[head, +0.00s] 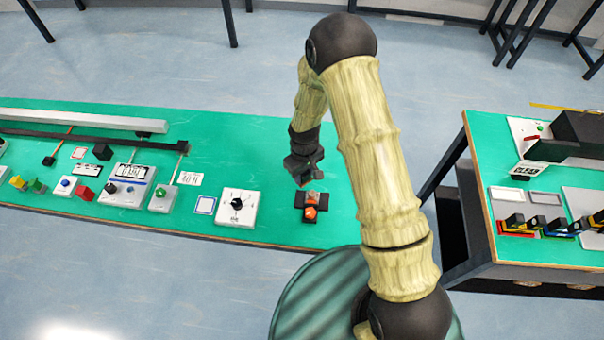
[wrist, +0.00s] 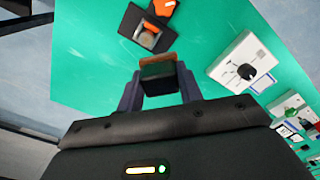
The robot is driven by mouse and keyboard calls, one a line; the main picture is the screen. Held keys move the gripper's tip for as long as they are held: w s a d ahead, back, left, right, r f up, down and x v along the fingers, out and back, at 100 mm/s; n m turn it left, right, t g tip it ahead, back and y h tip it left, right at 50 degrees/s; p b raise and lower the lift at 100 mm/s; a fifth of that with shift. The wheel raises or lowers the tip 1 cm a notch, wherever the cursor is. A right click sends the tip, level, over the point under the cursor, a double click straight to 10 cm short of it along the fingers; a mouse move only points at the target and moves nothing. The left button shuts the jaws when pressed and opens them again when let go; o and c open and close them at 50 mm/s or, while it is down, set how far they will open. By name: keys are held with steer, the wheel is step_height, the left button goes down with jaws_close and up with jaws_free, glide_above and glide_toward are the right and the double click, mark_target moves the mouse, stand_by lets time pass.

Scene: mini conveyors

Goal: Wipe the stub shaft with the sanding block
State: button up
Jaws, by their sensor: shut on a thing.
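My gripper (wrist: 160,88) is shut on the sanding block (wrist: 158,72), a small dark block with a brown face, seen between the fingers in the wrist view. In the head view my gripper (head: 303,178) hangs over the green bench, just behind a dark fixture (head: 322,200). The fixture also shows ahead of the block in the wrist view (wrist: 130,22). A small grey part with an orange edge (wrist: 148,39), likely the stub shaft, sits on it beside an orange piece (wrist: 165,6). The block looks apart from them. The shaft's exact shape is unclear.
A white box with a black knob (head: 237,207) stands left of the fixture. Several switch boxes and small blocks lie farther left on the green bench (head: 240,140). A second bench (head: 480,180) with equipment stands at right. The bench behind my gripper is clear.

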steer(key=shift+w+d, duration=0.15)
steer(key=shift+d, duration=0.05)
steer(key=shift+f, duration=0.15)
